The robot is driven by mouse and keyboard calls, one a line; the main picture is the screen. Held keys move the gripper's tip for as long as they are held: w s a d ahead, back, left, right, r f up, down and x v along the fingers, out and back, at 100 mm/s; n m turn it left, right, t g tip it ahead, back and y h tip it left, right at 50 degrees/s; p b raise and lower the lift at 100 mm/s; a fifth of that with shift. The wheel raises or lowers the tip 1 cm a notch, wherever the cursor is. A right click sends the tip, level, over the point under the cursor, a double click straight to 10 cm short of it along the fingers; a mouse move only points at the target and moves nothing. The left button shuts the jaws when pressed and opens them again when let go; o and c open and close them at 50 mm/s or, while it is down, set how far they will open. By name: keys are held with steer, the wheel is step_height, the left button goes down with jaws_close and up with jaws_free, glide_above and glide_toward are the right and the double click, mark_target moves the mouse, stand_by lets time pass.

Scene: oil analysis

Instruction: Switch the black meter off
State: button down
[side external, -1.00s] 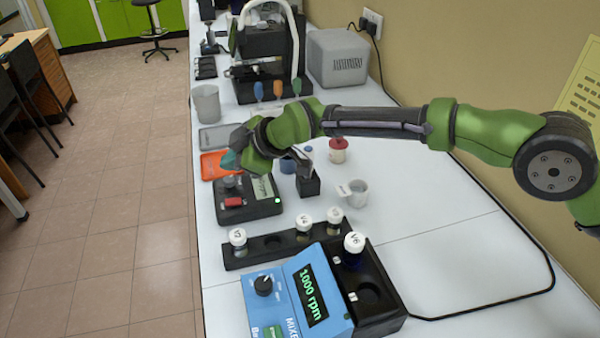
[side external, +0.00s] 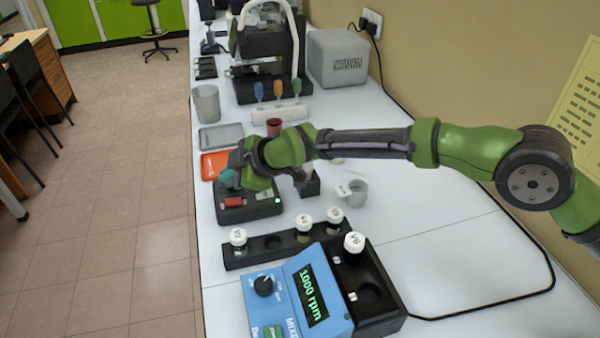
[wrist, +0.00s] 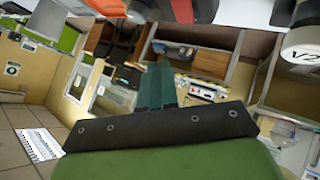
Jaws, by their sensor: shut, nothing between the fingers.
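The black meter (side external: 262,212) sits on the white bench at the left edge. Its red switch (side external: 234,201) shows on its top, and a green light (side external: 278,200) glows at its right corner. My arm hides the meter's rear part and most of its display. My gripper (side external: 229,179) is over the meter's rear left, just behind the red switch in the side view. Whether it touches the meter cannot be told. In the wrist view its teal fingers (wrist: 155,88) are together with nothing held.
A black vial rack (side external: 272,243) and a blue mixer (side external: 290,295) reading 1000 rpm stand in front of the meter. A beaker (side external: 356,190) stands to the right. An orange tray (side external: 213,164) lies behind. The bench's front right is clear.

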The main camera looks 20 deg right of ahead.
mark_target(234, 203)
steer(key=shift+a+f, duration=0.15)
steer(key=shift+f, duration=0.8)
steer(key=shift+a+f, duration=0.15)
steer(key=shift+f, duration=0.8)
steer(key=shift+f, duration=0.1)
stand_by(0.5)
steer(key=shift+f, duration=0.3)
steer(key=shift+a+f, duration=0.1)
steer(key=shift+f, duration=0.25)
stand_by(0.5)
steer(key=shift+r, duration=0.1)
steer(key=shift+r, duration=0.7)
steer(key=shift+d+r, duration=0.25)
steer(key=shift+r, duration=1)
steer(key=shift+d+r, duration=0.2)
steer(key=shift+r, duration=1)
